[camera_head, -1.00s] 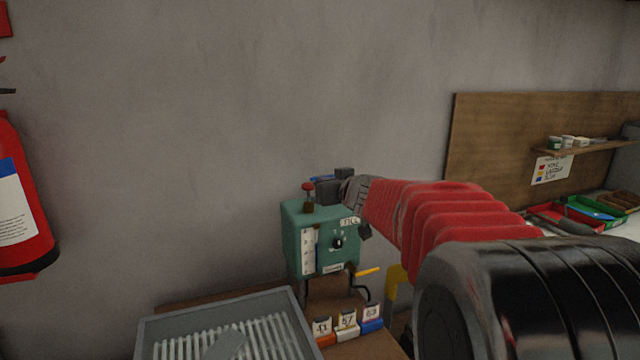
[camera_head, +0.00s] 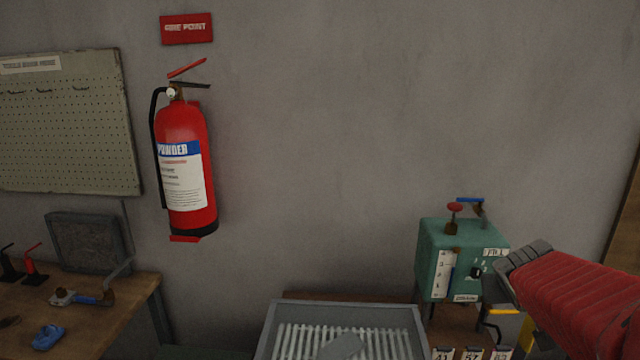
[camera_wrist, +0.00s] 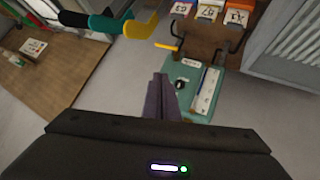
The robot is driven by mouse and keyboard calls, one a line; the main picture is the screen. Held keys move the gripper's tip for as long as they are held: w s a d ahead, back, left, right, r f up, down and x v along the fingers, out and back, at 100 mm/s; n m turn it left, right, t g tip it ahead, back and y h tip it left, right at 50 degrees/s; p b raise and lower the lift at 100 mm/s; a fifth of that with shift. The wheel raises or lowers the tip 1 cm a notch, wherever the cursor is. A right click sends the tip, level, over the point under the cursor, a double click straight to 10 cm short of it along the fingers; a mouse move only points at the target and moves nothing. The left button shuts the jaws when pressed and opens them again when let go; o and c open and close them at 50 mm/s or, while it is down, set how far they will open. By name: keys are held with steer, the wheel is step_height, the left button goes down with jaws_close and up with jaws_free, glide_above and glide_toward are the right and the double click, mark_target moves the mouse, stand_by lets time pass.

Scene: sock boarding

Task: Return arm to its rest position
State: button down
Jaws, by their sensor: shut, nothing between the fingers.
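My gripper (camera_wrist: 161,98) is shut with nothing between its fingers. In the wrist view its dark fingers stand together in front of the teal box (camera_wrist: 192,85), and I cannot tell how far apart they are. In the head view my red-sleeved arm comes in from the right, with its grey cuff beside the right side of the teal box (camera_head: 440,245); the fingers do not show clearly there. The box has a red knob (camera_head: 455,207), a blue-handled lever (camera_head: 469,200) and a white scale on its front.
A grey ribbed tray (camera_head: 290,309) stands left of the box. Numbered bins (camera_wrist: 210,12) and a yellow lever (camera_head: 505,311) are close to the arm. A fire extinguisher (camera_head: 186,170) hangs on the wall, and a wooden bench (camera_head: 110,310) holds tools at left.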

steer(key=s+a+f+n+g+y, duration=0.1)
steer(key=s+a+f+y, duration=0.1)
steer(key=s+a, duration=0.8)
steer(key=s+a+f+n+g+y, duration=0.1)
steer(key=s+a+f+y, duration=0.1)
steer(key=s+a, duration=0.9)
steer(key=a+y, duration=0.1)
steer(key=a, duration=0.1)
steer(key=shift+s+a+f+n+y, duration=0.15)
steer(key=shift+a+f+n+y, duration=0.15)
steer(key=shift+a+y, duration=0.1)
steer(key=shift+d, duration=0.15)
